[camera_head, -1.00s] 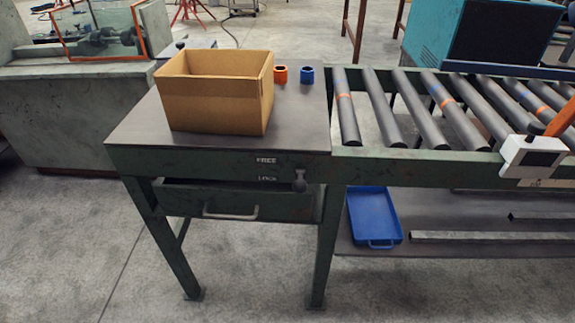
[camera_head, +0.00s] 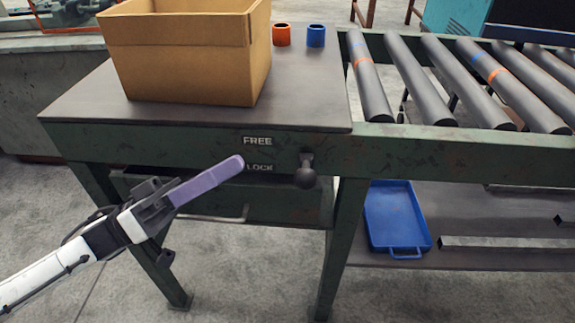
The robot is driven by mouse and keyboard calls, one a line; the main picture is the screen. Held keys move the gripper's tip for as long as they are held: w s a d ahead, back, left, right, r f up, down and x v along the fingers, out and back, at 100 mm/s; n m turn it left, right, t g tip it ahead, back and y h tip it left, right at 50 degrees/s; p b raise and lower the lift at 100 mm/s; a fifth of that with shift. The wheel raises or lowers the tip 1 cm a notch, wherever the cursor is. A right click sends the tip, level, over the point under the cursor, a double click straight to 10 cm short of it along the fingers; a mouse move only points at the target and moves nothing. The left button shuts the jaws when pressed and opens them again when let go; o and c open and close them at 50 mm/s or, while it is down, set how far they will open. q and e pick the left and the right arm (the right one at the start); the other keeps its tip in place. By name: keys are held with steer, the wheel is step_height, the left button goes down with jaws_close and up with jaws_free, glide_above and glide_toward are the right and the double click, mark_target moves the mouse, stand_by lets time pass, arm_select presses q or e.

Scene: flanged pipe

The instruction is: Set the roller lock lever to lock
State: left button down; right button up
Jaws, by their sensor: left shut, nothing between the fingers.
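The roller lock lever (camera_head: 306,174) is a short dark lever with a round knob on the table's green front rail. Its knob hangs downward, to the right of the white LOCK label (camera_head: 262,168) and below the FREE label (camera_head: 257,141). Whether it sits fully at either mark I cannot tell. My left gripper (camera_head: 235,166) reaches in from the lower left with its purple fingers shut and empty. Its tip shows just left of the LOCK label, covering part of the drawer front, and is apart from the knob. My right gripper is not in view.
Grey rollers (camera_head: 440,80) run to the right. A blue tray (camera_head: 395,215) lies on the lower shelf.

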mark_target(306, 169)
arm_select(q)
steer(key=shift+s+a+r+g, duration=0.1)
steer(key=shift+s+r+g, duration=0.2)
steer(key=shift+g, duration=0.3)
steer(key=x, duration=1)
steer(key=shift+s+d+f+b, duration=0.15)
steer(key=shift+s+f, duration=0.15)
steer(key=shift+f, duration=0.25)
steer(key=shift+s+d+f+b, duration=0.1)
steer(key=shift+s+f+b, duration=0.15)
steer(key=shift+f, duration=0.3)
steer(key=shift+s+d+f+b, duration=0.1)
steer(key=shift+s+f, duration=0.25)
steer(key=shift+f, duration=0.2)
steer(key=shift+s+f+m+h+b, duration=0.1)
steer(key=shift+f+m+h+b, duration=0.15)
steer(key=shift+m, duration=0.35)
